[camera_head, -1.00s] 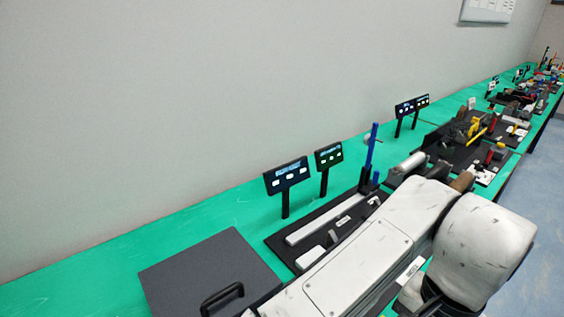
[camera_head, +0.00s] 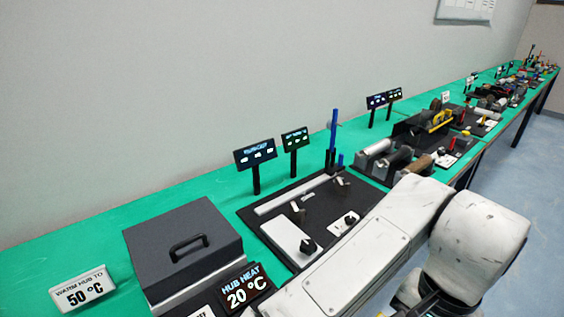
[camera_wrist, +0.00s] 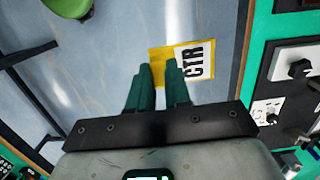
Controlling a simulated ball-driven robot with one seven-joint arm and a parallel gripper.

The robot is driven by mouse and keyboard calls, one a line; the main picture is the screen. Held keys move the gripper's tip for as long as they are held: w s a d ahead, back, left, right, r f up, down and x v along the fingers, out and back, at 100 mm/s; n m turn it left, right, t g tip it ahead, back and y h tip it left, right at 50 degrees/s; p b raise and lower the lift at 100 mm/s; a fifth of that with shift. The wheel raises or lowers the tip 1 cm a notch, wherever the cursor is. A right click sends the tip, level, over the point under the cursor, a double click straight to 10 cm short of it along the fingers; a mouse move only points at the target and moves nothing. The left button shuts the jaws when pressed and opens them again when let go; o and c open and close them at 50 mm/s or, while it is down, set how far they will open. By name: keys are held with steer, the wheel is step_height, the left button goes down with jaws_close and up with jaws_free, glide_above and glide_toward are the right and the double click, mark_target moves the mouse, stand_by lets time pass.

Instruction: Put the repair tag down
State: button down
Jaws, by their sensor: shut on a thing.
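The repair tag (camera_wrist: 198,60) is a yellow card with a white face and the black letters "CTR", seen in the wrist view. My gripper (camera_wrist: 164,72) has two green fingers, shut on the yellow side of the tag. The tag stands out past the fingertips, with the blue-grey floor behind it in the picture. The gripper and the tag are not visible in the head view, where only my white arm shows.
A green bench (camera_head: 150,195) runs along the wall. It carries a dark box with a handle (camera_head: 180,230), a "50 °C" sign (camera_head: 82,292), a "20 °C" display (camera_head: 245,287) and a black fixture board (camera_head: 320,200). Green bench top is bare along the wall.

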steer(key=w+f+n+h, duration=0.1)
steer(key=w+f+n, duration=0.7)
steer(key=w+f, duration=0.35)
steer(key=s+f+n, duration=0.1)
steer(key=s+f, duration=0.1)
steer(key=f, duration=0.5)
steer(key=s+f+n, duration=0.1)
steer(key=s+f, duration=0.2)
steer(key=f, duration=0.4)
steer(key=shift+a+n+g, duration=0.3)
steer(key=shift+a, duration=0.05)
